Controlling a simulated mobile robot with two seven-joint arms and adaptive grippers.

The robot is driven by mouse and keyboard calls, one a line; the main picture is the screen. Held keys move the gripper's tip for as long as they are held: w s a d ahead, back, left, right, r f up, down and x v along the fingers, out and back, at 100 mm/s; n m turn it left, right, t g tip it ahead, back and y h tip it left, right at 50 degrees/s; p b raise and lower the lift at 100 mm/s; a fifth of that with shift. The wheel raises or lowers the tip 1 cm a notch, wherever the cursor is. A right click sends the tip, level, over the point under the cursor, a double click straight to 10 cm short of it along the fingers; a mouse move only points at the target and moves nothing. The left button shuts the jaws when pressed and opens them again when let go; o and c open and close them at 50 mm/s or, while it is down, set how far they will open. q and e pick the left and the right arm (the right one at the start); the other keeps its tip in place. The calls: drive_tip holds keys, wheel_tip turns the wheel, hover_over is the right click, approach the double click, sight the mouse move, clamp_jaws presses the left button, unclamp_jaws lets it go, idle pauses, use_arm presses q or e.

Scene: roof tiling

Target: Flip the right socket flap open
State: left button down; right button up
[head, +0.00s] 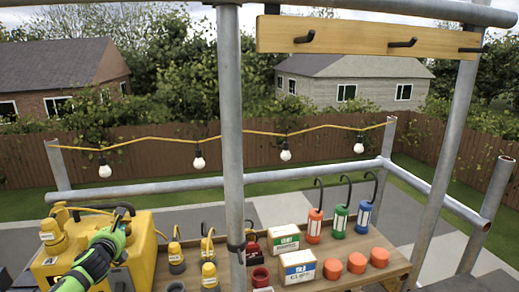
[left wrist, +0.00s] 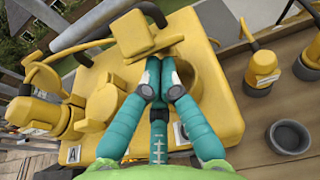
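The yellow power box (head: 140,252) stands at the left of the bench. It also fills the middle of the left wrist view (left wrist: 225,125). The right socket (left wrist: 188,82) is a round yellow collar, partly hidden by my fingers. Its square yellow flap (left wrist: 132,34) is raised and tilted beyond my fingertips. My left gripper (head: 122,217) is over the box, and its teal fingers (left wrist: 165,68) are together beside the flap and collar. They look empty; contact with the flap is unclear. The left socket (left wrist: 103,103) has yellow parts on it. My right gripper is out of view.
A yellow plug with a cable (left wrist: 35,112) is left of the box. Yellow-topped plugs (head: 176,258) and a dark cup (left wrist: 289,137) stand right of it. Boxes (head: 298,267), orange caps (head: 356,262) and hooked bottles (head: 339,222) are farther right. A grey pole (head: 231,120) rises mid-view.

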sight(122, 222)
use_arm(q)
drive_tip(key=shift+w+a+r+b, duration=0.1)
drive_tip(key=shift+w+a+b, duration=0.1)
drive_tip(key=shift+w, duration=0.35)
drive_tip(key=shift+w+a+r+b, duration=0.1)
drive_tip(key=shift+w+b, duration=0.05)
drive_tip(key=shift+w, duration=0.35)
drive_tip(key=shift+b+x, duration=0.4)
drive_tip(key=shift+x, duration=0.45)
drive_tip(key=shift+w+r, duration=0.2)
drive_tip(key=shift+w, duration=0.35)
drive_tip(key=shift+s+d+r+p, duration=0.1)
drive_tip(key=shift+s+r+p, duration=0.15)
drive_tip(key=shift+s+p, duration=0.35)
drive_tip(key=p+v, duration=0.2)
drive_tip(key=p, duration=0.1)
drive_tip(key=shift+s+r+p, duration=0.1)
drive_tip(key=shift+r+p, duration=0.05)
drive_tip(key=shift+p, duration=0.15)
drive_tip(key=p+v, duration=0.3)
drive_tip(key=p, duration=0.1)
drive_tip(key=shift+s+r, duration=0.35)
drive_tip(key=shift+p+v, duration=0.85)
drive_tip(key=shift+v, duration=0.25)
drive_tip(key=shift+d+f, duration=0.1)
